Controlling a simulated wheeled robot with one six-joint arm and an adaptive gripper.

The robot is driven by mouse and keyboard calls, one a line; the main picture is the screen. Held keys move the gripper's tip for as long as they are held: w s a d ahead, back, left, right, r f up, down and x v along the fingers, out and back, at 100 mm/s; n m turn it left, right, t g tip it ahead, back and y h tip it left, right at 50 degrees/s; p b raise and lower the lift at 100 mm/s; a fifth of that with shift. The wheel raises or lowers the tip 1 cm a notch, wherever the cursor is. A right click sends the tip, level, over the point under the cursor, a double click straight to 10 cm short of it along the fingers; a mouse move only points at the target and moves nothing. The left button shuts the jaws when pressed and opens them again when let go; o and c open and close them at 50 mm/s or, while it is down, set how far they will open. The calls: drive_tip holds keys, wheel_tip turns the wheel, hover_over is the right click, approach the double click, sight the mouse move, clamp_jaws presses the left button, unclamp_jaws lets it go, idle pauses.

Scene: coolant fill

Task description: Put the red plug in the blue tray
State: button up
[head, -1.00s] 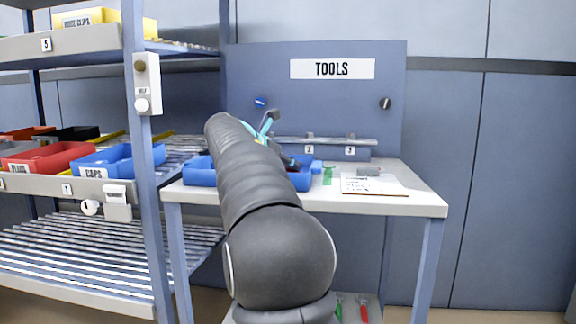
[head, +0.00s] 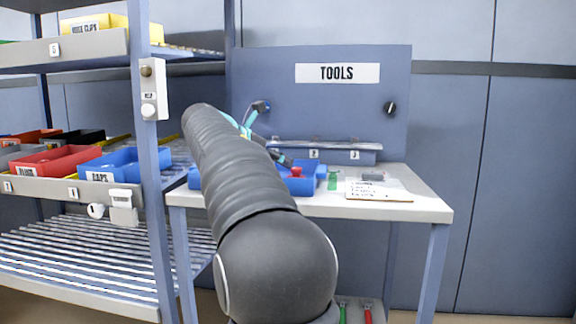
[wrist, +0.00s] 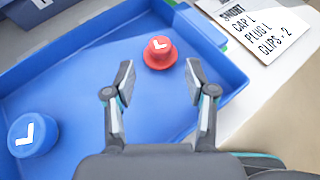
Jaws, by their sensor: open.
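The red plug (wrist: 158,50) sits in the blue tray (wrist: 95,75), near the tray's far right wall in the wrist view. Its top has a white check mark and its wider base rests on the tray floor. My gripper (wrist: 159,82) is open above the tray, its fingertips on the near side of the plug, with nothing between them. In the head view the plug (head: 296,171) shows as a small red spot in the tray (head: 312,180). My arm hides much of the tray there, and my gripper is mostly hidden.
A paper list (wrist: 262,28) lies on the table (head: 425,208) beside the tray. A shelf with red (head: 55,160) and blue (head: 125,163) bins stands at left; the tool board (head: 370,80) is behind.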

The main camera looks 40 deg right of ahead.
drive_tip(key=v, duration=0.5)
drive_tip(key=shift+a, duration=0.1)
idle(0.4)
